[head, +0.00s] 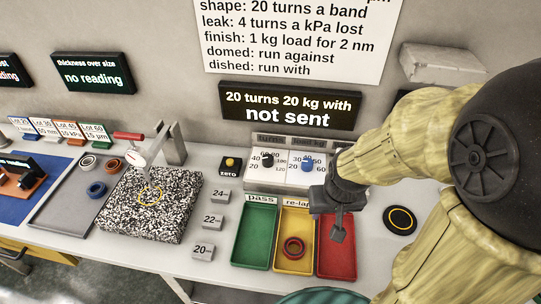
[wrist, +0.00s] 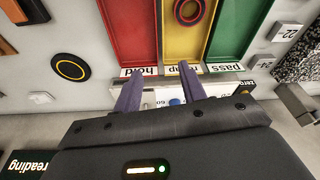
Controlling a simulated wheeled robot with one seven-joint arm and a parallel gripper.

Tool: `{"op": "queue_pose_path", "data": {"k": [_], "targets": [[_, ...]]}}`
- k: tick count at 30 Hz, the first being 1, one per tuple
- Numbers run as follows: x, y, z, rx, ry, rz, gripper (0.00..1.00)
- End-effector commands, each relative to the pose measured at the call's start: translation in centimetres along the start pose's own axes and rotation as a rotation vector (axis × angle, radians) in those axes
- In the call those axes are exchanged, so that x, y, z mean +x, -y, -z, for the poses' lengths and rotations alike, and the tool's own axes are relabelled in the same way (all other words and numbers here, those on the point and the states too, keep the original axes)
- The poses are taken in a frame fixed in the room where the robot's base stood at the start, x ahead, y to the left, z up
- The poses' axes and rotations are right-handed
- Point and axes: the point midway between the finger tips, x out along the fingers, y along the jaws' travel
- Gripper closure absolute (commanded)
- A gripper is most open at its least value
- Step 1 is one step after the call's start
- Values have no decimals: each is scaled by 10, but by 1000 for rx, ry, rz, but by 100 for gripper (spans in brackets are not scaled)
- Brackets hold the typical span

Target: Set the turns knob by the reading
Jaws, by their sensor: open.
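The black turns knob (head: 267,160) sits on the left half of a white panel (head: 262,180), on a printed number scale. A blue load knob (head: 307,165) sits to its right. The wrist view shows the blue knob (wrist: 174,102) between my fingers; the black one is not clear there. The display (head: 289,106) above reads "20 turns 20 kg with" and "not sent". Another display (head: 93,73) reads "thickness over size, no reading". My gripper (head: 338,232) is open and empty, above the red tray, in front and right of the panel; it also shows in the wrist view (wrist: 158,75).
Green (head: 256,236), yellow (head: 283,262) and red (head: 334,261) trays stand before the panel; the yellow one holds a red ring (head: 294,248). A yellow zero button (head: 231,162) is left of the panel. A speckled block (head: 150,203) stands further left. A wall poster (head: 290,35) lists rules.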

Motion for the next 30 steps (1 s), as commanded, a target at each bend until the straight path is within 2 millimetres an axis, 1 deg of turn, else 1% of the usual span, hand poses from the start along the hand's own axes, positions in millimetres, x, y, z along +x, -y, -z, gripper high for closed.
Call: {"op": "queue_pose_path", "data": {"k": [1, 2, 4, 5, 8, 11, 12, 14, 15, 21, 27, 30], "targets": [[0, 0, 1, -2, 0, 0, 48], [-1, 0, 3, -6, 1, 0, 43], [-2, 2, 10, -25, 4, 1, 43], [-3, 3, 16, -37, 6, 2, 43], [-7, 10, 41, -101, 22, 5, 43], [-11, 19, 77, -198, 44, 11, 43], [-12, 24, 92, -243, 54, 15, 43], [-14, 31, 116, -312, 69, 20, 43], [-15, 36, 131, -357, 79, 24, 43], [-16, 66, 199, -582, 130, 49, 43], [-14, 100, 254, -800, 177, 82, 43], [-13, 114, 274, -890, 195, 98, 43]]}}
